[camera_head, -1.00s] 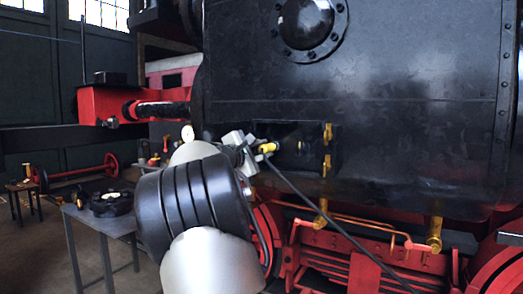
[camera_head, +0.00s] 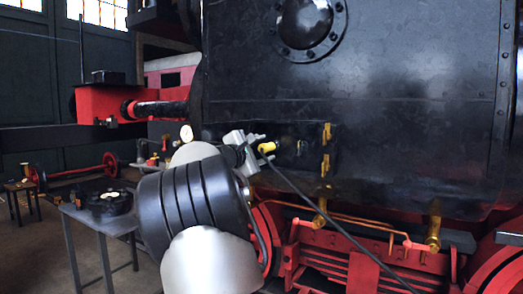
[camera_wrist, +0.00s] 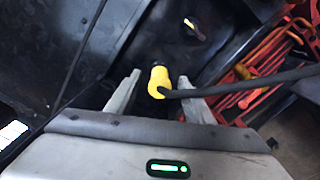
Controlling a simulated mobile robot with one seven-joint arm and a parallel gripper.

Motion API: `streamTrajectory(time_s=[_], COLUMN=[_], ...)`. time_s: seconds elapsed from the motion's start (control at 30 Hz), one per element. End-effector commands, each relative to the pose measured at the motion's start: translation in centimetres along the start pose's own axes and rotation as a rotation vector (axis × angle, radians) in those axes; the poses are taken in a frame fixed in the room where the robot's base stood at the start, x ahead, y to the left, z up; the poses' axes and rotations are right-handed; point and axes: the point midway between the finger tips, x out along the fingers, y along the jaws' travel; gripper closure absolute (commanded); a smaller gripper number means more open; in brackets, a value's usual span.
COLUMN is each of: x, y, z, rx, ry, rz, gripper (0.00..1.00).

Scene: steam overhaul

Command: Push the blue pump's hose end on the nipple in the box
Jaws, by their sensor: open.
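The yellow hose end (camera_head: 266,148) with its black hose (camera_head: 325,220) is at the left part of the open box (camera_head: 312,160) in the black locomotive side. In the wrist view the hose end (camera_wrist: 157,82) stands between the two fingers of my gripper (camera_wrist: 160,90), with a gap on each side. My gripper (camera_head: 258,142) is open, and the hose hangs away to the lower right. The nipple is not clearly visible, so I cannot tell whether the hose end sits on it. The blue pump is not recognisable in these views.
Brass fittings (camera_head: 326,148) sit at the box's right side. Copper pipes and red frame parts (camera_head: 350,268) lie below. A grey table (camera_head: 85,215) with a dark round part (camera_head: 108,205) stands at the left. A red beam (camera_head: 100,103) projects at upper left.

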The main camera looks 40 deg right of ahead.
Motion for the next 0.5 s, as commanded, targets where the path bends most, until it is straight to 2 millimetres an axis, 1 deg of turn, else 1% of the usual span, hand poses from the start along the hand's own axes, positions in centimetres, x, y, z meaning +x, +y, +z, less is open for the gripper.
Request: streamTrajectory(time_s=[0.07, 0.17, 0.27, 0.5], x=[-0.3, -1.3, -3.1, -9.0], y=[0.0, 0.0, -0.1, 0.0], z=[-0.1, -0.1, -0.2, -0.1], rx=[0.001, 0.002, 0.002, 0.002], ry=[0.001, 0.002, 0.004, 0.005], rz=[0.000, 0.001, 0.002, 0.002], gripper=[0.52, 0.52, 0.52, 0.52])
